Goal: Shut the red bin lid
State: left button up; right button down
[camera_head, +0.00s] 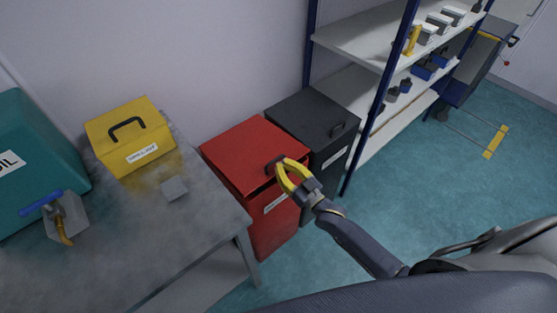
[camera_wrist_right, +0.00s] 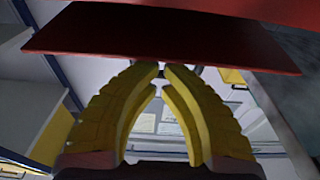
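The red bin (camera_head: 275,228) stands on the floor between the grey table and a black bin. Its red lid (camera_head: 245,150) covers the top, and a dark gap under the front edge suggests it is slightly raised. My right gripper (camera_head: 279,164) has yellow fingers and is at the dark handle (camera_head: 270,167) on the lid's front part. In the right wrist view the fingertips (camera_wrist_right: 162,69) are nearly together with a dark bit of handle at them, below a red panel (camera_wrist_right: 160,38). The fingers hide part of the handle. My left gripper is out of view.
The black bin (camera_head: 305,115) stands right beside the red one. A grey table (camera_head: 205,215) at the left holds a yellow box (camera_head: 130,145) and a teal container (camera_head: 30,140). Shelving (camera_head: 365,90) is behind at the right.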

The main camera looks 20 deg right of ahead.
jog(key=shift+s+f, duration=0.1)
jog(key=shift+f, duration=0.4)
dwell(0.3)
